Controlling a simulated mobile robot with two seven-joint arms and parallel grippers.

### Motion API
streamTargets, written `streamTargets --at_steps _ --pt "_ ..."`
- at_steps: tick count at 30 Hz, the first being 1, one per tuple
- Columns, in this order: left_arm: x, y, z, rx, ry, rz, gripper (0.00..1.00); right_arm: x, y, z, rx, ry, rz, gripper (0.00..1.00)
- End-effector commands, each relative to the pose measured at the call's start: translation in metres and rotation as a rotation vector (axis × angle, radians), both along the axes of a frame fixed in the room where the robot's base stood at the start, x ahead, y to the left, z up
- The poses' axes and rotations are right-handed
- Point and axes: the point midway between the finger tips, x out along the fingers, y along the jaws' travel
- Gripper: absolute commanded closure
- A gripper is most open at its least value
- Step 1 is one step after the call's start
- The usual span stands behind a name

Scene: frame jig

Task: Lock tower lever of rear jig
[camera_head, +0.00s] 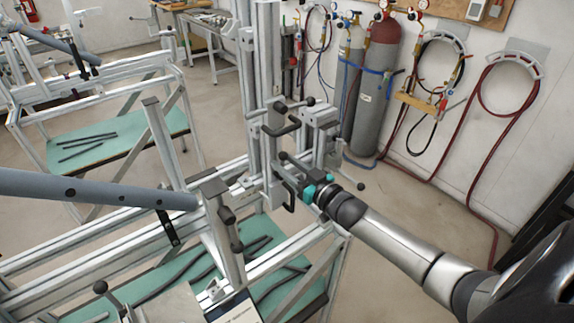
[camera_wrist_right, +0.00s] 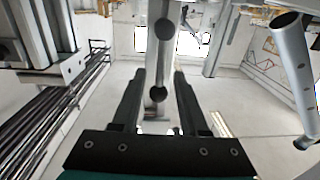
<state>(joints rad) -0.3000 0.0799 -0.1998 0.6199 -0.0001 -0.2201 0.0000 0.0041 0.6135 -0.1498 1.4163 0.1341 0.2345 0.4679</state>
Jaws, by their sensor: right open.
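The rear jig's upright tower (camera_head: 264,90) is an aluminium profile column with clamps in the middle of the head view. Black handles with round knobs (camera_head: 281,106) sit on its clamp. I cannot tell for certain which one is the tower lever. My right gripper (camera_head: 284,164) comes in from the right and is beside the tower, below these handles. In the right wrist view my gripper (camera_wrist_right: 159,76) has its two fingers apart. A light bar with dark round ends (camera_wrist_right: 158,94) shows between and beyond them; contact is not clear. My left gripper is out of view.
A grey-blue tube (camera_head: 90,188) crosses the left of the jig. A green shelf (camera_head: 172,276) below holds dark rods. Another jig frame stands at back left. Gas cylinders (camera_head: 378,90) and hoses line the wall. Open floor lies to the right.

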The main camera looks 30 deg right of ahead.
Motion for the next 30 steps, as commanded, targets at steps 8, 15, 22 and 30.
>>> streamTargets --at_steps 8,15,22,30 --pt "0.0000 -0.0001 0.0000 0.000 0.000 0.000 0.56 0.0004 0.0002 -0.0001 0.000 0.000 0.000 0.59" --pt "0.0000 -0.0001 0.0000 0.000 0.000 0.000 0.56 0.0003 0.0000 -0.0001 0.000 0.000 0.000 0.86" --pt "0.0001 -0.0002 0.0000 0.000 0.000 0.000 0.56 0.0002 0.0000 0.0000 0.000 0.000 0.000 1.00" --pt "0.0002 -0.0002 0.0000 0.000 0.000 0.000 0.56 0.0001 -0.0001 0.0000 0.000 0.000 0.000 1.00"
